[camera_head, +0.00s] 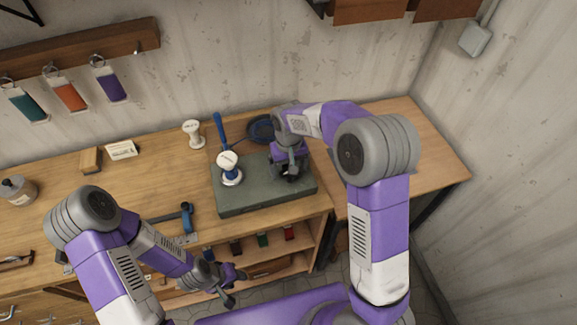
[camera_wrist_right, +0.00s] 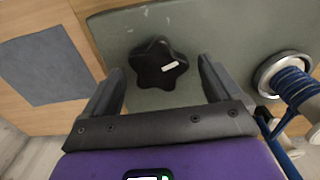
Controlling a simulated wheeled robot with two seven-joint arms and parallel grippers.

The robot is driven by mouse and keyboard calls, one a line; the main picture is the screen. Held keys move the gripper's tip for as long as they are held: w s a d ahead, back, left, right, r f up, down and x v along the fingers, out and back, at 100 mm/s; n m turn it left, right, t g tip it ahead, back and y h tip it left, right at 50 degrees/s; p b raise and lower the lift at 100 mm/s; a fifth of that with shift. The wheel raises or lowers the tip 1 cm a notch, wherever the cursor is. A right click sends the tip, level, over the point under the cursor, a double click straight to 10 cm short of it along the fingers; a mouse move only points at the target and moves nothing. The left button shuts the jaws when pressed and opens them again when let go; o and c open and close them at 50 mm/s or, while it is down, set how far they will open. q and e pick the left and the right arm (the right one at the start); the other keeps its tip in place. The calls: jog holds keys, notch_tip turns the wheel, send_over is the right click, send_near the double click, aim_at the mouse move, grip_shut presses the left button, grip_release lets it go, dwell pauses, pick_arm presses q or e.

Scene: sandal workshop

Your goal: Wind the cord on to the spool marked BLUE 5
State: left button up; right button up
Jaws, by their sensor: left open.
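A spool (camera_head: 229,168) with a white top and blue cord wound on it stands upright on the left part of a grey-green base block (camera_head: 240,204). Its blue winding also shows at the right edge of the wrist view (camera_wrist_right: 292,86). No marking is legible. Blue cord (camera_head: 237,141) runs from behind it to a dark blue coil (camera_head: 261,129). My right gripper (camera_head: 289,174) points down over the block's right part. In the wrist view its fingers are apart, with a black star-shaped knob (camera_wrist_right: 157,58) between and beyond them. My left gripper (camera_head: 232,283) is open and empty, low before the bench.
A white spool (camera_head: 192,134) stands behind the block, beside an upright blue handle (camera_head: 219,128). A white card (camera_head: 121,149) and wooden block (camera_head: 90,160) lie left. A blue-handled tool (camera_head: 183,216) lies near the front edge. The bench's right end (camera_head: 430,160) is clear.

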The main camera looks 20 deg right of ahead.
notch_tip(320, 180, up, 8)
jog(key=shift+f+p, duration=0.2)
jog(key=shift+p, duration=0.3)
pick_arm(q)
jog(key=shift+r, duration=0.45)
pick_arm(e)
jog(key=shift+f, duration=0.1)
